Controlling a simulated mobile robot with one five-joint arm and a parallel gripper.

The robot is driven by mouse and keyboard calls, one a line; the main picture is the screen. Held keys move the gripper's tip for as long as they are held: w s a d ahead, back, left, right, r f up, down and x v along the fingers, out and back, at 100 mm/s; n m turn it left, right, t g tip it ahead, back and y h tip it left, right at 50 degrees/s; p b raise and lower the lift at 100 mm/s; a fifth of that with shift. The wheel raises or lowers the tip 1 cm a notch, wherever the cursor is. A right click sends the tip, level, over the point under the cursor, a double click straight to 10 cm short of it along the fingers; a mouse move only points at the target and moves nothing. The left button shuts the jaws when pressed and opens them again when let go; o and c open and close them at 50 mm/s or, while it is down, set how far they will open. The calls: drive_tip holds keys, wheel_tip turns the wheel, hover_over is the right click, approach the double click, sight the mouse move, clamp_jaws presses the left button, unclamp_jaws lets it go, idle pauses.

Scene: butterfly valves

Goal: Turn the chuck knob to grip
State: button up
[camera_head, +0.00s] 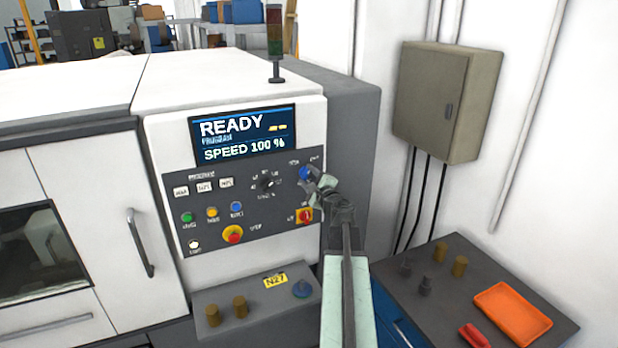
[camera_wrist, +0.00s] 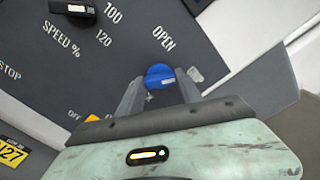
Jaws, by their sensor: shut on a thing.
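The chuck knob (camera_head: 305,172) is a blue round knob at the upper right of the machine's dark control panel (camera_head: 207,179). My gripper (camera_head: 313,179) reaches up to it from the lower right. In the wrist view the blue knob (camera_wrist: 159,74) sits between the two grey fingers of my gripper (camera_wrist: 161,88), which are shut on its sides. The word OPEN stands above the knob. The label on the right is partly hidden by a finger. The direction in which the knob points is hard to tell.
A black speed dial (camera_head: 267,182) is left of the knob. A red and yellow switch (camera_head: 305,216) is just below, close to my arm. A red stop button (camera_head: 233,234) is lower left. An orange tray (camera_head: 511,313) lies on the right cabinet. A grey wall box (camera_head: 440,100) hangs at right.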

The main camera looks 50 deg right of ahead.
idle(0.5)
drive_tip(key=o, duration=1.4)
drive_tip(key=v, duration=0.7)
drive_tip(key=shift+s+a, duration=0.15)
drive_tip(key=shift+s, duration=0.2)
